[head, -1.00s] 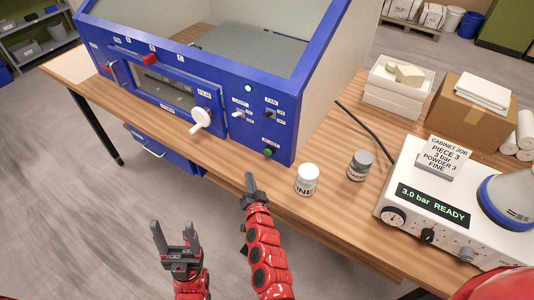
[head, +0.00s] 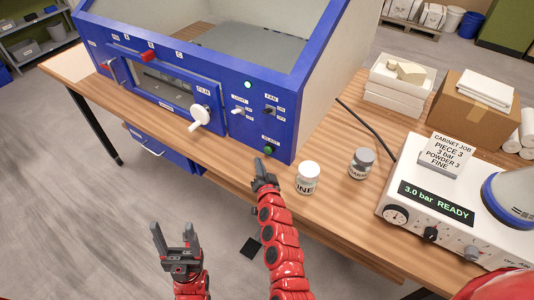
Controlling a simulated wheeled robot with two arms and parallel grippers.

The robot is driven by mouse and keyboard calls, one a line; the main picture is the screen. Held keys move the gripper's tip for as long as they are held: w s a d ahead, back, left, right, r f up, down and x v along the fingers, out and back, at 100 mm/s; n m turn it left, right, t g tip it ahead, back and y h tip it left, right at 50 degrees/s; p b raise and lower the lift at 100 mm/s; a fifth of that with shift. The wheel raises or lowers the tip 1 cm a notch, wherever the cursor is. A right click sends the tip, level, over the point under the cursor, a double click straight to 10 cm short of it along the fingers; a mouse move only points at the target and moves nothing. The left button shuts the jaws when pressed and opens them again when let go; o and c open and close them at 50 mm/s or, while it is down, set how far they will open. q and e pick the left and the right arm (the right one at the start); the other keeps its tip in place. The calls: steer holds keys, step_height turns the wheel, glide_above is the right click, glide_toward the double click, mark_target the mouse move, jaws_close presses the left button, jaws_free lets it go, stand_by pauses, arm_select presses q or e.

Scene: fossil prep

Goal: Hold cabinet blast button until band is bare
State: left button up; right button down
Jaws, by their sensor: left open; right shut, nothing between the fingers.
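The blue cabinet (head: 230,141) stands on the wooden bench with a window, a white knob and switches on its front. A green button (head: 270,149) sits low at the right of its front panel. My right gripper (head: 259,163) is shut and empty, just below and in front of the green button; I cannot tell whether it touches the panel. My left gripper (head: 174,232) is open and empty, low in front of the bench. A band on a piece cannot be made out through the dark window (head: 165,87).
A white-lidded jar (head: 308,178) and a grey-lidded jar (head: 362,163) stand right of my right gripper. A control unit (head: 430,205) reads "3.0 bar READY" and bears a job card (head: 447,151). A black hose (head: 365,128) crosses the bench.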

mark_target(268, 150)
steer(key=shift+w+d+b, duration=0.4)
steer(key=shift+w+d, duration=0.25)
steer(key=shift+w, duration=0.35)
steer(key=shift+w+d, duration=0.1)
stand_by(1.3)
steer(key=shift+w+d, duration=0.1)
steer(key=shift+w, duration=0.15)
steer(key=shift+w+d+b, duration=0.35)
steer(key=shift+b, duration=0.2)
stand_by(1.4)
steer(key=shift+s+a, duration=0.1)
stand_by(2.5)
steer(key=shift+s+a+p, duration=0.3)
steer(key=shift+s+a, duration=0.15)
steer(key=shift+s, duration=0.15)
